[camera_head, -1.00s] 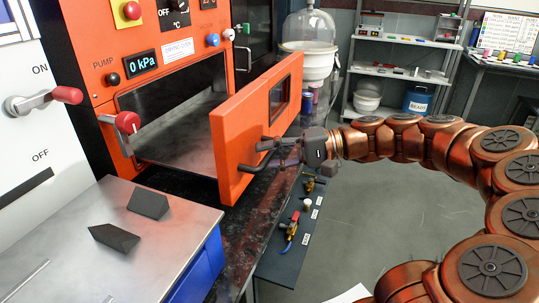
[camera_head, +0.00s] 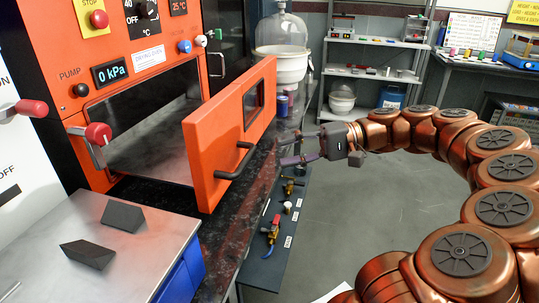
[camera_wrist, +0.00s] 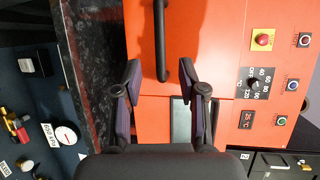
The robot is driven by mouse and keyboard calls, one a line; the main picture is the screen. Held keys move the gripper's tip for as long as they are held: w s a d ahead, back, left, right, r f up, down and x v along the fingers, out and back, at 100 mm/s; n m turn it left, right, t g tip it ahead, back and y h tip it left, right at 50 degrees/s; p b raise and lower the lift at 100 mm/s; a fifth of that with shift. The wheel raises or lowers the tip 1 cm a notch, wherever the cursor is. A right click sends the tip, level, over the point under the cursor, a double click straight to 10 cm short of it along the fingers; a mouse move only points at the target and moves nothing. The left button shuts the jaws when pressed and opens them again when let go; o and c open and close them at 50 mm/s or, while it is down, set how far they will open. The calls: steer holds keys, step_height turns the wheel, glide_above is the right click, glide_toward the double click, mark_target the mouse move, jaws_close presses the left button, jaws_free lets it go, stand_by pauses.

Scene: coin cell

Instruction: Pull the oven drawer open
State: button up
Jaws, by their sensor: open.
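The oven drawer's orange front panel (camera_head: 203,150) stands out from the oven in the head view, with the dark opening and grey interior floor (camera_head: 150,145) visible behind it. Its black bar handle (camera_head: 240,162) is on the outer face. My gripper (camera_head: 288,148) is open and empty to the right of the handle, apart from it. In the wrist view the handle (camera_wrist: 162,45) runs up and down beyond my gripper (camera_wrist: 157,78), roughly in line with the gap between its two fingers. The panel's window (camera_wrist: 180,118) shows partly behind a finger.
A metal-topped bench (camera_head: 60,225) with two dark wedges stands at the lower left. A dark speckled counter edge (camera_head: 225,225) runs below the drawer. A low dark board (camera_head: 272,240) with valves lies beside it. Open grey floor (camera_head: 370,210) lies to the right.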

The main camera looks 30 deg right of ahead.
steer(key=shift+v, duration=1.25)
steer(key=shift+s, duration=0.1)
